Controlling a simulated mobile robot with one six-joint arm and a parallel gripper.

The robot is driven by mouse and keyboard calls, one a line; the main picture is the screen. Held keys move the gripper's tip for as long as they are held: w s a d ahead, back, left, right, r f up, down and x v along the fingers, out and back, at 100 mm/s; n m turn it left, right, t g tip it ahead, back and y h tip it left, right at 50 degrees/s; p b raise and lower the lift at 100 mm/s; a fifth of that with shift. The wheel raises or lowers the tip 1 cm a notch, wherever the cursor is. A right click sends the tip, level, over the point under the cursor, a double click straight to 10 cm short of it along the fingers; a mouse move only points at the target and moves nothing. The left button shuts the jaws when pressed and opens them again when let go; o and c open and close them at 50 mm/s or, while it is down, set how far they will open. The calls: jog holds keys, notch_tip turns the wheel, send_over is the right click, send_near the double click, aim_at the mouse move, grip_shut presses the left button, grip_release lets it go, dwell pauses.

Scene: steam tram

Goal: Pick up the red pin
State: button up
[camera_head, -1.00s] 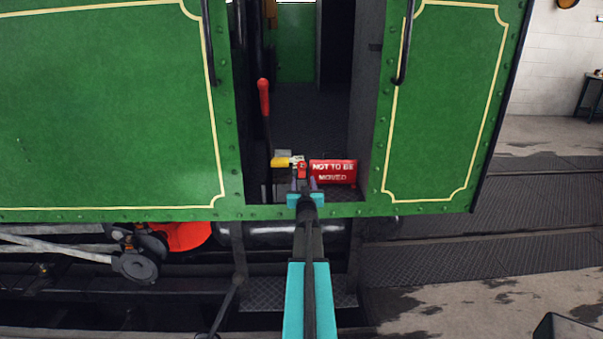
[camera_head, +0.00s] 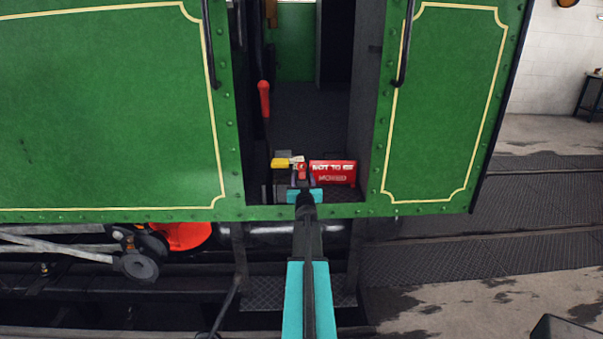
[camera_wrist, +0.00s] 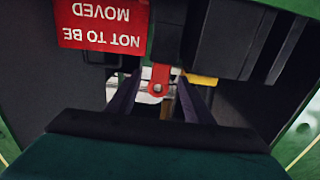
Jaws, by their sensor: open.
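The red pin (camera_head: 302,169) shows as a small red piece low in the cab doorway, just beyond my gripper (camera_head: 303,181). In the wrist view the red pin (camera_wrist: 160,77) is a flat red tab with a round hole, hanging in front of a pale metal part. My gripper (camera_wrist: 160,88) is open there, with one dark finger on each side of the tab. I see gaps between the fingers and the tab. What lies behind the tab is mostly hidden.
A red sign (camera_head: 333,173) reading "NOT TO BE MOVED" stands close to the right of the pin in the head view. A yellow piece (camera_head: 281,163) is close on the left. A red-handled lever (camera_head: 264,98) rises further left. Green panels (camera_head: 445,110) flank the doorway.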

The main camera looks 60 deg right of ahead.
aim_at(302, 175)
jog(key=shift+p+x, duration=0.3)
jog(key=shift+x, duration=0.9)
grip_shut()
